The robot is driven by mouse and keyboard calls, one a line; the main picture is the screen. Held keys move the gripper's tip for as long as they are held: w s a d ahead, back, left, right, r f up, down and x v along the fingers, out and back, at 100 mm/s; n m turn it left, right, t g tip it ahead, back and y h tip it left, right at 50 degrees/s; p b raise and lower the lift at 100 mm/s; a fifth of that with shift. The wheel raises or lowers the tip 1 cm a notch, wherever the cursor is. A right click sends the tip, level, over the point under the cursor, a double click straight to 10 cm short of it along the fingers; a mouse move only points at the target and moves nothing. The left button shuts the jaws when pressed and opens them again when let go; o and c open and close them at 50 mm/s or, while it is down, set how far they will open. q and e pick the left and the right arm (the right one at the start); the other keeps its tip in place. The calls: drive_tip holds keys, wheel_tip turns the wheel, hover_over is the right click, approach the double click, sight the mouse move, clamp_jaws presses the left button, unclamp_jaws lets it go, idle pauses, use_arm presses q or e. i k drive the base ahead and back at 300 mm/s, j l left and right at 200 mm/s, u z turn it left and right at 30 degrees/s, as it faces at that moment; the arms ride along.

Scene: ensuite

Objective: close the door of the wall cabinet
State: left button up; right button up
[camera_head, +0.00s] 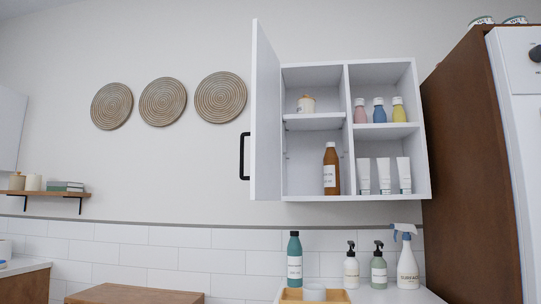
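The white wall cabinet (347,130) hangs on the wall right of centre. Its door (266,115) is hinged on the left side and stands wide open, swung out toward me. A black bar handle (244,156) is on the door's left-facing side, low down. Neither of my grippers shows in the head view.
Below the cabinet, a counter (400,295) holds a teal bottle (294,259), two pump bottles, a spray bottle (407,259) and a wooden tray (291,295). A tall brown-sided unit (468,165) stands close at right. Wall left of the door has three woven discs (162,102).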

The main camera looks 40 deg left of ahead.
sight(265, 178)
drive_tip(key=k+j, duration=0.3)
drive_tip(key=j, duration=0.15)
drive_tip(key=k+j, duration=0.3)
drive_tip(key=j, duration=0.15)
drive_tip(key=k+j, duration=0.3)
drive_tip(key=j, duration=0.15)
drive_tip(key=k+j, duration=0.6)
drive_tip(key=j, duration=0.25)
drive_tip(key=k+j, duration=0.3)
drive_tip(key=j, duration=0.15)
drive_tip(key=i+l+u, duration=0.25)
drive_tip(key=i+l, duration=0.25)
drive_tip(key=i+l+u, duration=0.25)
drive_tip(key=i+l, duration=0.2)
drive_tip(key=l, duration=0.15)
